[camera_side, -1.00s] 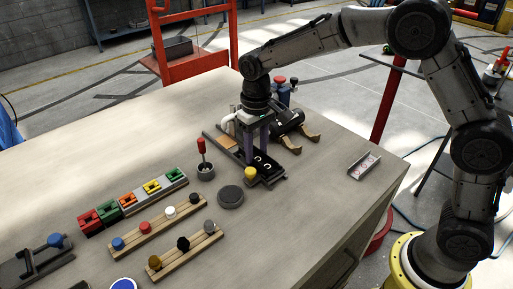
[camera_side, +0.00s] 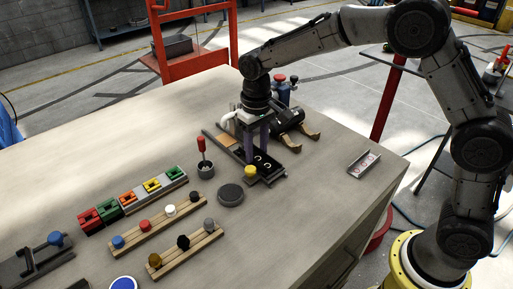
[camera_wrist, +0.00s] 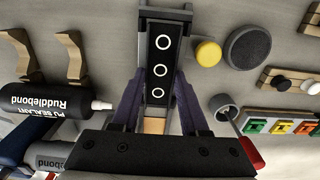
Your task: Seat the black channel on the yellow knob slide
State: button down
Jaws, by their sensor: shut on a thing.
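The black channel (camera_wrist: 161,57) is a long dark strip with three white rings, seen from above in the wrist view. My gripper (camera_wrist: 160,80) has its purple fingers shut on its two long sides. In the side view, my gripper (camera_side: 257,152) points down over the slide, and the channel (camera_side: 263,162) lies low along it. The slide has a grey body (camera_wrist: 166,14) and a round yellow knob (camera_wrist: 208,53) at its side; the knob also shows in the side view (camera_side: 250,171). The contact under the channel is hidden, so I cannot tell whether it is fully down.
A dark sealant bottle (camera_wrist: 45,100) and tan hooks (camera_wrist: 72,56) stand close on one side. A dark round disc (camera_side: 230,195) and a red-handled cup (camera_side: 205,168) are on the other. A silver channel (camera_side: 364,162) lies apart near the table's right edge, with bare table between.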

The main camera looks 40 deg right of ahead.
aim_at(257, 157)
dwell(0.4)
grip_release()
dwell(0.4)
jog(key=shift+r, duration=2.95)
